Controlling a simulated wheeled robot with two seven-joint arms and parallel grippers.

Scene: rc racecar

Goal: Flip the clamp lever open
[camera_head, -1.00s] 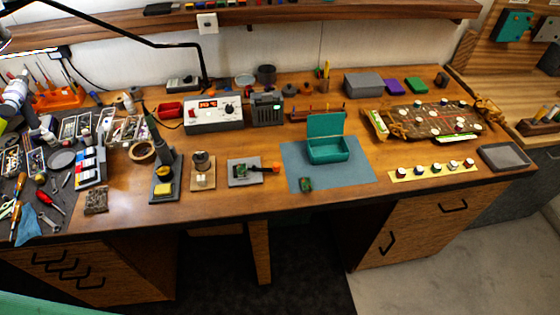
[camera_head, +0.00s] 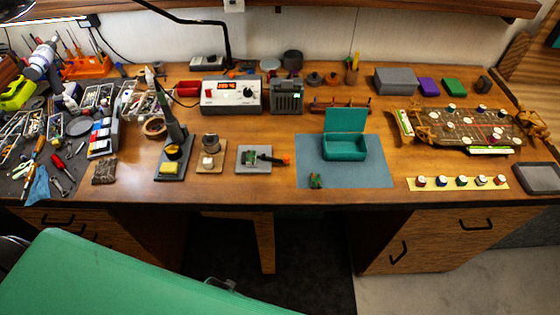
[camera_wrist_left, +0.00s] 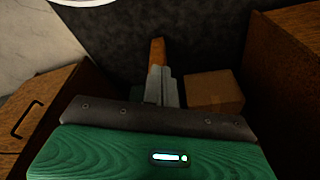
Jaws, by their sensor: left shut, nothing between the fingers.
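The grey plate (camera_head: 246,165) lies on the desk near its front edge, left of the blue mat. A small green board (camera_head: 249,156) sits on it. An orange-tipped dark lever (camera_head: 284,160) sticks out to the right of the plate and looks low and flat; its exact angle is too small to tell. My left gripper (camera_wrist_left: 161,74) shows in the left wrist view, its grey fingers together and empty, over the dark floor area by the desk's wooden parts. It is well away from the lever. My right gripper is in neither view.
A green part of mine fills the lower left of the head view. Left of the plate stand a small wooden stand (camera_head: 210,166) and a soldering iron holder (camera_head: 172,170). Right is the blue mat (camera_head: 375,175) with an open teal box (camera_head: 346,147). Desk in front of the plate is clear.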

